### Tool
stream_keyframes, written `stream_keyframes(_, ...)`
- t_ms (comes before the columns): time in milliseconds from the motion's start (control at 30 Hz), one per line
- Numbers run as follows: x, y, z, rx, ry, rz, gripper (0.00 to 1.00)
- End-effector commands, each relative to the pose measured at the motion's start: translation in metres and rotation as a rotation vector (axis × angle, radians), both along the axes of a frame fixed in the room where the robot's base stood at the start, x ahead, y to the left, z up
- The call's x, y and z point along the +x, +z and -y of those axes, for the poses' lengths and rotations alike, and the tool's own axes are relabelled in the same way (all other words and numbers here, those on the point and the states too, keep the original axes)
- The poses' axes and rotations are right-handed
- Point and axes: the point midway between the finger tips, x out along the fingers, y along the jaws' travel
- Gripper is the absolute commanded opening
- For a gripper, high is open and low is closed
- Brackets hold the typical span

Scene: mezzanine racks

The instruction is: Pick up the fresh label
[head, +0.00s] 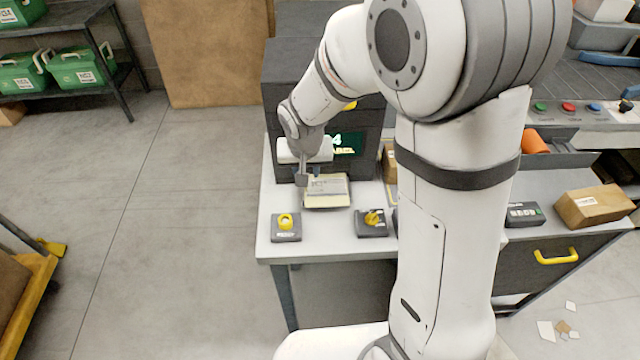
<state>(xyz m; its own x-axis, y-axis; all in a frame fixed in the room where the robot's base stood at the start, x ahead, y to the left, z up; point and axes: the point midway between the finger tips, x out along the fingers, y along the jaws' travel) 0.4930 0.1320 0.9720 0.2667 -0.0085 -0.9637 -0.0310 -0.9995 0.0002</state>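A pale label (330,186) with faint print lies on a cream-yellow tray (328,204) at the front of a dark machine. The machine (288,75) has a small screen (347,144) with green and yellow text, partly hidden; "LABEL" can be read. My gripper (309,178) points down at the left edge of the label. Its dark fingertips are small here, and I cannot tell whether they touch the label or are open or shut.
On the white table (330,246) stand a box with a yellow button (286,227) and a box with a yellow knob (371,222). Right of my arm are a cardboard box (594,207) and a dark device (524,214). Open floor (150,220) lies left.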

Motion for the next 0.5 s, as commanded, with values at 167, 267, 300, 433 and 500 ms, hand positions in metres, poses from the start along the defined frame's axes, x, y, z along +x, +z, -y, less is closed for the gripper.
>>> stream_keyframes(167, 0.003, -0.023, 0.0, -0.002, 0.0, -0.004, 0.29)
stream_keyframes(267, 0.006, -0.036, 0.0, -0.001, -0.001, -0.002, 0.29)
stream_keyframes(300, 0.007, -0.04, 0.0, -0.001, 0.0, -0.002, 0.29)
stream_keyframes(433, 0.009, -0.046, 0.0, 0.001, -0.001, 0.001, 0.29)
stream_keyframes(500, 0.01, -0.047, 0.0, 0.001, -0.002, 0.001, 0.29)
